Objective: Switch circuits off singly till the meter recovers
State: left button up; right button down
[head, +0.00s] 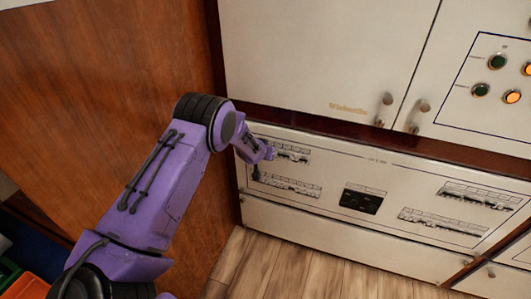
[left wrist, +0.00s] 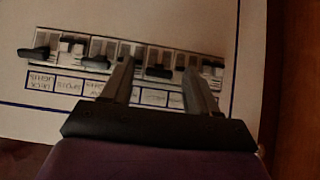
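In the head view a white panel holds breaker rows: upper left (head: 290,153), lower left (head: 290,185), upper right (head: 480,196) and lower right (head: 443,221). A black square unit (head: 361,200), possibly the meter, sits between them; its reading is too small to tell. My left gripper (head: 264,163) is at the left rows. In the left wrist view it (left wrist: 158,70) is open over a breaker row (left wrist: 70,50) whose labels appear upside down. A dark lever (left wrist: 158,72) shows between the fingers; contact cannot be told. Other levers sit at differing heights. My right gripper is out of view.
White cabinet doors (head: 310,50) with knobs (head: 386,99) are above the panel. Green and orange round lamps or buttons (head: 498,62) are at upper right. A wooden wall (head: 90,60) stands close on the left. Wood floor (head: 290,270) lies below.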

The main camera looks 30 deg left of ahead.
pick_arm(q)
jog(key=shift+r, duration=0.1)
jog(key=v, duration=1)
jog(key=shift+s, duration=0.15)
jog(key=shift+r, duration=0.15)
jog(key=s+d+f+n+g, duration=0.1)
jog(key=s+f, duration=0.5)
jog(key=s, duration=0.7)
jog(key=s+d+f+n+g, duration=0.1)
jog(key=s+d+f+g, duration=0.2)
jog(key=s, duration=1)
jog(key=s+d+f+n+g+y, duration=0.1)
jog(key=s+d+f+n+g, duration=0.1)
jog(key=s+d+f, duration=0.4)
jog(key=s+f, duration=0.5)
jog(key=s, duration=0.2)
jog(key=shift+s+f, duration=0.2)
jog(key=shift+f, duration=0.05)
